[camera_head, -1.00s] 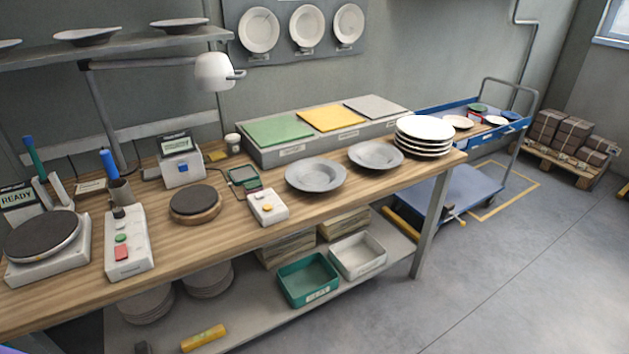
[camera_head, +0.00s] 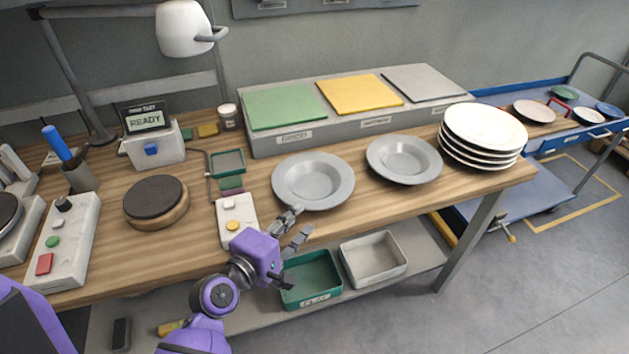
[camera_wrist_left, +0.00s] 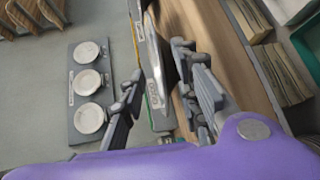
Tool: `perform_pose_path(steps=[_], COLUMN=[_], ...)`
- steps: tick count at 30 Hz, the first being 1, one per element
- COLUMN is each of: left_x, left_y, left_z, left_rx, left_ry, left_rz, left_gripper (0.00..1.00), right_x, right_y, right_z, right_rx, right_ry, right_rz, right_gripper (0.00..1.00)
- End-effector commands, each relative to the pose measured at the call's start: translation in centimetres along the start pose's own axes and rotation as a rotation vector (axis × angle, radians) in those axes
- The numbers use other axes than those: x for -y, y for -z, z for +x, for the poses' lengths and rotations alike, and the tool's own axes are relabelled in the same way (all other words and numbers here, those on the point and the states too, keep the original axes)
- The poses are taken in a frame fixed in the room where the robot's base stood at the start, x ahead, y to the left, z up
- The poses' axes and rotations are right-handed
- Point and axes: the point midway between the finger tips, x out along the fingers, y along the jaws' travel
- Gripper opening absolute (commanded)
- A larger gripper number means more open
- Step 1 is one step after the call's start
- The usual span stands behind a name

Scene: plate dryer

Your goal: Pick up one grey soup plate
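Two grey soup plates lie on the wooden bench: the left soup plate (camera_head: 313,181) and the right soup plate (camera_head: 404,160), apart from each other. My left gripper (camera_head: 297,226) is at the front rim of the left soup plate, fingers spread. One finger overlaps the rim in the head view; contact cannot be told. In the left wrist view the open fingers (camera_wrist_left: 160,103) stand on either side of the plate's edge-on grey rim (camera_wrist_left: 165,50), with nothing clamped. My right gripper is out of view.
A stack of white plates (camera_head: 484,130) stands at the bench's right end. Behind is a grey block with green (camera_head: 279,107), yellow (camera_head: 358,93) and grey pads. A white button box (camera_head: 235,221) sits left of the left soup plate. Bins (camera_head: 312,281) are below.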

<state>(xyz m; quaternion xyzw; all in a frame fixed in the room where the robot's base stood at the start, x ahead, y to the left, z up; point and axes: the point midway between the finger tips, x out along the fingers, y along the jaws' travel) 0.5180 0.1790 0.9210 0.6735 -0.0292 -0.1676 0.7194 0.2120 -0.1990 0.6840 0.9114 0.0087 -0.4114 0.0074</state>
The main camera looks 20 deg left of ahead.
Motion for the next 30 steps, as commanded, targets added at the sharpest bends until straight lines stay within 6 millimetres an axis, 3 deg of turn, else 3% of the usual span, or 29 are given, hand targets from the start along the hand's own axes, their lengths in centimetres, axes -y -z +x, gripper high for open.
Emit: perform_pose_path(steps=[9,19,26,30], left_x=[-0.3,0.0,0.0,0.0], left_y=[0.9,0.9,0.9,0.9], left_z=[4.5,5.2,5.1,5.1], left_rx=[-0.001,-0.002,-0.002,-0.002], left_ry=[-0.004,0.000,0.000,0.000], left_rz=[0.001,0.002,0.002,0.003], left_gripper=[0.30,0.30,0.00,0.00], right_x=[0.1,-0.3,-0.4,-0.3], right_y=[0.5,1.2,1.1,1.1], right_z=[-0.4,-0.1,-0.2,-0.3], right_rx=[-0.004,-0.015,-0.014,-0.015], right_ry=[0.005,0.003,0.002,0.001], right_rz=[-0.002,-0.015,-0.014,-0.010], right_gripper=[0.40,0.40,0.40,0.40])
